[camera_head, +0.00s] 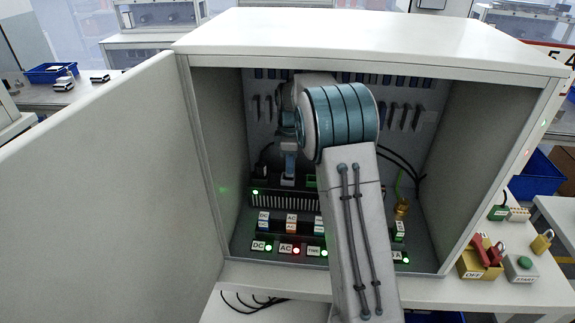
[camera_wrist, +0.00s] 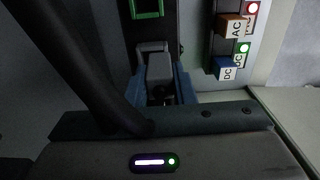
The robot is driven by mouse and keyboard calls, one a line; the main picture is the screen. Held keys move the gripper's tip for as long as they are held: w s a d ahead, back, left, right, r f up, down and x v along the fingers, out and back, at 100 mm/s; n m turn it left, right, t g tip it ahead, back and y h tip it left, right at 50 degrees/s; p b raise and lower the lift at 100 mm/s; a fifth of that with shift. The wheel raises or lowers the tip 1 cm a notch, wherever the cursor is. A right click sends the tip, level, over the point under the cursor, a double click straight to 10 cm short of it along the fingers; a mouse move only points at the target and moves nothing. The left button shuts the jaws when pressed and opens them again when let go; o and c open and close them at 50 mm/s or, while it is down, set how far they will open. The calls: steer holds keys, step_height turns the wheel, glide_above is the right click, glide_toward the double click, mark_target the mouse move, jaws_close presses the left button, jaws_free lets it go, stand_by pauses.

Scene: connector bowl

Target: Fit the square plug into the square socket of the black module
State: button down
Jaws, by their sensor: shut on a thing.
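In the wrist view my gripper (camera_wrist: 160,88) has its blue fingers shut around a grey plug (camera_wrist: 158,66). A thick black cable (camera_wrist: 80,65) passes on the left, close to the fingers. A green-edged square socket (camera_wrist: 147,8) on a dark surface shows at the top edge, beyond the plug and apart from it in the picture. In the head view my gripper (camera_head: 289,165) points down inside the cabinet, over the back of the black finned module (camera_head: 285,200). The plug's lower end and any contact with the module cannot be made out.
The white cabinet (camera_head: 370,42) surrounds my arm, with its door (camera_head: 110,170) open at left. Labelled connectors (camera_head: 291,222) and lit indicators stand in front of the module. In the wrist view, AC and DC connectors (camera_wrist: 229,68) lie to the right. Cables hang at the back right.

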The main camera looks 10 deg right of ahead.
steer(key=shift+w+a, duration=0.3)
steer(key=shift+w, duration=0.35)
steer(key=shift+f+p, duration=0.6)
steer(key=shift+f, duration=1.15)
steer(key=shift+f, duration=0.2)
steer(key=c, duration=1.2)
jaws_free()
steer(key=shift+r, duration=0.15)
step_height(320, 180, up, 8)
steer(key=shift+f+b, duration=0.15)
steer(key=shift+b, duration=0.4)
